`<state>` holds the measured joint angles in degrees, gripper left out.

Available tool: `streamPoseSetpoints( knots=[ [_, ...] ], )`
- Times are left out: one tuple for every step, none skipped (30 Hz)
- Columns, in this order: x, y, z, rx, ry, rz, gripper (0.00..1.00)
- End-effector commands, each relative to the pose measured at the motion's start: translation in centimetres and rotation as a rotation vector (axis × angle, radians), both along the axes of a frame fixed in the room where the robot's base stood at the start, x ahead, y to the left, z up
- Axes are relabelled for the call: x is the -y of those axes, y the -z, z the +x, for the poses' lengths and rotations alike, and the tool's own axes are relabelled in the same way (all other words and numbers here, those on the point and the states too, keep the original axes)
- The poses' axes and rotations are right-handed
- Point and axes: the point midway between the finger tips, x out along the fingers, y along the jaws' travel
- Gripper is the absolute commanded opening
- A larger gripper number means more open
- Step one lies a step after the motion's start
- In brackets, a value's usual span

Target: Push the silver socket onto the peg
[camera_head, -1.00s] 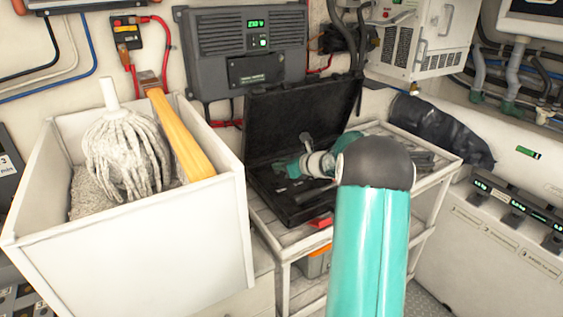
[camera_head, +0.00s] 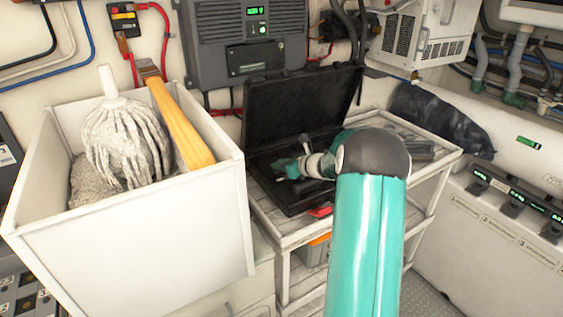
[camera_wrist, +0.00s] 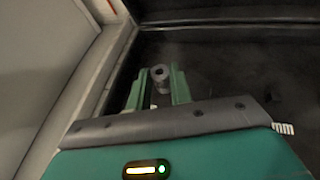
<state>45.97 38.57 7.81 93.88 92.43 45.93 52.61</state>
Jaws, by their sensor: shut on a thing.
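The silver socket (camera_wrist: 160,76) is a small grey cylinder with a dark round hole in its end. In the wrist view it sits between the two green fingers of my gripper (camera_wrist: 158,90), which is shut on it. In the head view my gripper (camera_head: 288,169) is inside the open black case (camera_head: 290,108), low over its left part. The socket is too small to make out in that view. I cannot make out the peg in either view; the case interior is dark around the fingers.
The case lies on a slatted white bench (camera_head: 285,228). A white bin (camera_head: 140,245) with a mop (camera_head: 120,145) and a wooden handle (camera_head: 180,125) stands close on the left. The raised lid closes off the back. Dark tools (camera_head: 425,150) lie on the right.

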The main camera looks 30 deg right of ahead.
Motion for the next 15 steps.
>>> streamPoseSetpoints(
  knots=[
    [0.01, 0.18, -0.01, 0.0, 0.0, 0.001, 0.0],
    [0.01, 0.26, -0.01, 0.0, 0.0, 0.001, 0.0],
    [0.0, 0.35, -0.01, 0.0, 0.0, 0.0, 0.0],
    [0.0, 0.42, -0.01, 0.0, 0.0, 0.0, 0.0],
    [0.0, 0.46, -0.01, 0.0, 0.0, 0.0, 0.0],
    [0.0, 0.52, -0.01, 0.0, 0.0, 0.0, 0.0],
    [0.0, 0.54, -0.01, 0.0, 0.0, 0.0, 0.0],
    [0.0, 0.56, 0.0, 0.0, 0.0, 0.0, 0.0],
    [0.0, 0.57, -0.01, 0.0, 0.0, 0.0, 0.0],
    [0.0, 0.57, -0.01, 0.0, 0.0, 0.0, 0.0],
    [0.0, 0.57, -0.01, 0.0, 0.0, -0.001, 0.0],
    [0.0, 0.57, -0.01, 0.0, 0.0, -0.001, 0.0],
    [0.0, 0.57, -0.01, 0.0, 0.0, 0.0, 0.0],
    [0.0, 0.57, -0.01, 0.0, 0.0, 0.0, 0.0],
    [0.0, 0.56, 0.0, 0.0, 0.0, 0.0, 0.23]
  ],
)
